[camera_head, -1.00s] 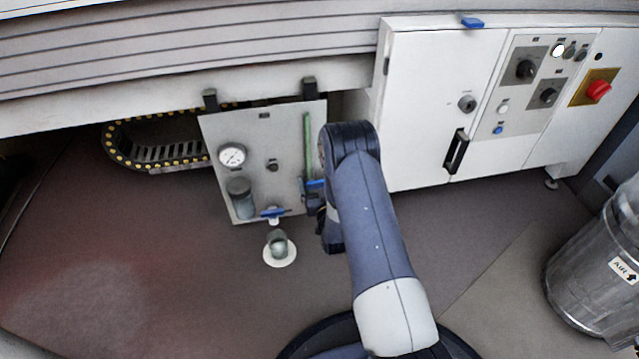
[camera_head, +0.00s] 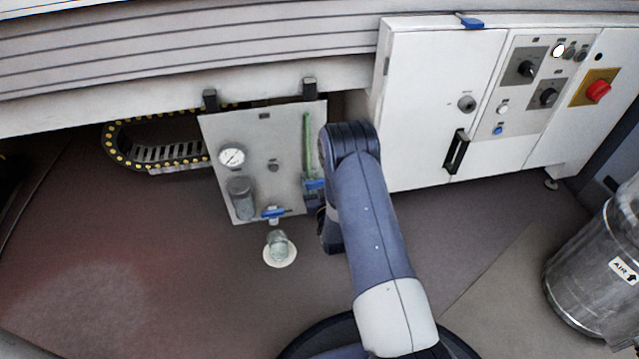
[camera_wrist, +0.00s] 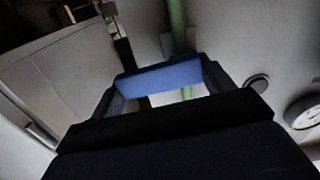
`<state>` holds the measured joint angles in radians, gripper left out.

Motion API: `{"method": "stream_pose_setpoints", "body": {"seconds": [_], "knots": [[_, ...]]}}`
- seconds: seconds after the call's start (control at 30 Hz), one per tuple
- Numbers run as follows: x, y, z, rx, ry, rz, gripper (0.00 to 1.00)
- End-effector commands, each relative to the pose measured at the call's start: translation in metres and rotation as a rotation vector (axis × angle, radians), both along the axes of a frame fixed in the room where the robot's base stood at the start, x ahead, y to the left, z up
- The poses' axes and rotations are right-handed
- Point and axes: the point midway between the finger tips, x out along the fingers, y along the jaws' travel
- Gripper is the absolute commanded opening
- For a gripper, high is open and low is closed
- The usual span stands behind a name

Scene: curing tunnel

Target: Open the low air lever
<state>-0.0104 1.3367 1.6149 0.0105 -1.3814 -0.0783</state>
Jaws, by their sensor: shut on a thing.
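A blue lever (camera_head: 314,184) sits low at the right side of a grey air panel, by a green pipe (camera_head: 307,140). My gripper (camera_wrist: 160,85) reaches it from the front right and is shut on it. In the wrist view the blue lever (camera_wrist: 158,76) spans crosswise between my two fingers, with the green pipe (camera_wrist: 177,25) behind. In the head view my arm hides most of my gripper. A second blue lever (camera_head: 272,212) lies roughly level at the panel's bottom edge, apart from my gripper.
The grey panel (camera_head: 255,130) carries a round gauge (camera_head: 231,157), a small knob and a dark filter bowl (camera_head: 241,190). A floor drain cup (camera_head: 279,245) stands below it. A white cabinet (camera_head: 430,80) is close on the right. Open floor lies to the left.

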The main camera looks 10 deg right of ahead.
Motion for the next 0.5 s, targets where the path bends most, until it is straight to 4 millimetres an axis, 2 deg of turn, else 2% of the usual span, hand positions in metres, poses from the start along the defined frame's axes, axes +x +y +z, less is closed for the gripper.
{"method": "stream_pose_setpoints", "body": {"seconds": [0.27, 0.5], "knots": [[-0.0009, 0.0019, 0.0039, -0.183, 0.003, 0.000, 0.35], [-0.0008, 0.0053, 0.0092, -0.409, 0.003, 0.000, 0.35]]}}
